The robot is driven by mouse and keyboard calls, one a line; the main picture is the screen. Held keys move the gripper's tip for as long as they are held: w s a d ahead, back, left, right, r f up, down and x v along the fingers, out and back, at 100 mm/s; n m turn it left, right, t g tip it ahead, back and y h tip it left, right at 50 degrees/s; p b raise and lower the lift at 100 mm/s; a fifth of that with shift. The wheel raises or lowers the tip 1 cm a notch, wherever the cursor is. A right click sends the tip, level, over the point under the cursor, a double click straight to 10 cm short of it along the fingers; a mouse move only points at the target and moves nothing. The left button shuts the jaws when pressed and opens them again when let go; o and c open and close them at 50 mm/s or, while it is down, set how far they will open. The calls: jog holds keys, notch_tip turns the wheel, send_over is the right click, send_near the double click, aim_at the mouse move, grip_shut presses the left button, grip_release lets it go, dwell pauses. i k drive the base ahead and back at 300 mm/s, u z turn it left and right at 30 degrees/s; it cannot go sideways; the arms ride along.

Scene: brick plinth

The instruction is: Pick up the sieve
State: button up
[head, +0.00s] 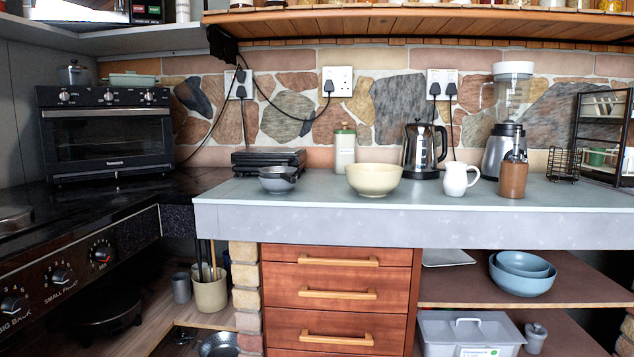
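I cannot pick out a sieve for certain. A small grey bowl-shaped thing (278,179) with a short side piece at its right stands on the counter, left of the cream bowl (374,180); whether its wall is mesh is too small to tell. A round, shiny, metal pan-like thing (218,344) lies low at the bottom left, partly cut off by the frame edge; it too is unclear. My gripper is not in view.
The grey counter (330,225) also bears a black press-like appliance (268,160), a green-lidded jar (345,150), a kettle (420,150), a white jug (459,180), a brown bottle (513,180) and a blender (498,150). Its front strip is clear. A shelf (420,24) overhangs.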

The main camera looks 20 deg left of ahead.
aim_at(280, 176)
jog(key=z, duration=0.25)
jog(key=k, duration=0.65)
jog(key=z, duration=0.15)
jog(key=i, duration=1.55)
jog(key=u, duration=0.85)
